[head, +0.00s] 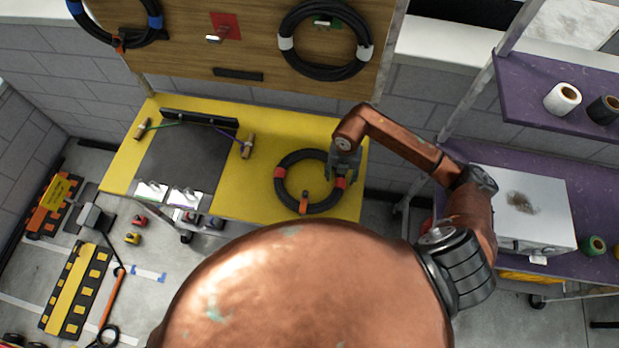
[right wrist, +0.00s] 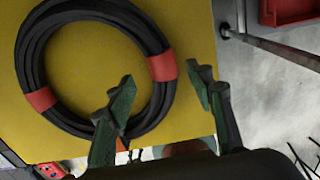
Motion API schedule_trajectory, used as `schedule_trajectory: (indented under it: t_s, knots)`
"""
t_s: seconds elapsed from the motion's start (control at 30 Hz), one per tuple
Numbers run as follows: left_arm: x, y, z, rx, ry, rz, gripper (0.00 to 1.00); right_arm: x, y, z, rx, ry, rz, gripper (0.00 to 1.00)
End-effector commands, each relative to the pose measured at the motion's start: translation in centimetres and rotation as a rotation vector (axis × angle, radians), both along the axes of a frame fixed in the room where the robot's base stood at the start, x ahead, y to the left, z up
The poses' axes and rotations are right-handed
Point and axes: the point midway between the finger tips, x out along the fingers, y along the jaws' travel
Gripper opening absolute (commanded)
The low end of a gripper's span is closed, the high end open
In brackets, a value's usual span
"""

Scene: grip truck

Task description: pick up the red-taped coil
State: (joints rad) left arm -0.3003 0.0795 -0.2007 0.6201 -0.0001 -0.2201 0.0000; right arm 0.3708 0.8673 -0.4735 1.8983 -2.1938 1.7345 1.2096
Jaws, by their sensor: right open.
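The red-taped coil (head: 283,188) is a black cable ring lying flat on the yellow bench top (head: 240,108). It has red tape bands on its left and right sides and an orange piece at its front. It also shows in the right wrist view (right wrist: 28,62), with two red bands visible. My right gripper (head: 342,174) is over the coil's right side, by the right red band. In the right wrist view my right gripper (right wrist: 163,78) has its green fingers spread, with that band showing between and beyond the tips. Nothing is held. My left gripper is not in view.
A white-taped coil (head: 365,52) and a blue-taped coil (head: 156,22) hang on the wooden board (head: 190,55) behind the bench. A dark mat (head: 185,155) lies left of the coil. A purple shelf cart (head: 590,185) with a white box (head: 545,205) stands at right.

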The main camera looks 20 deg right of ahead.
Motion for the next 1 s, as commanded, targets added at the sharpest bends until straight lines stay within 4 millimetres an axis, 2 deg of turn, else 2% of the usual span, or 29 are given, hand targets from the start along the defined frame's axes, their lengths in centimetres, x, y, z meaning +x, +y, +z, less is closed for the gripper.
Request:
schedule_trajectory:
  t_s: [0.33,0.63,1.0]
  knots:
    - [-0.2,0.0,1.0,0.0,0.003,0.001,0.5,0.0,-0.1,-4.5,0.003,0.002,-0.002,0.49]
    - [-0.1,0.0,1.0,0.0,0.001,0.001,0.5,0.0,-0.1,-5.2,0.002,0.0,-0.002,0.49]
    - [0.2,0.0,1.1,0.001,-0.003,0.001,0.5,0.0,-0.1,-5.1,0.003,-0.001,-0.002,0.24]
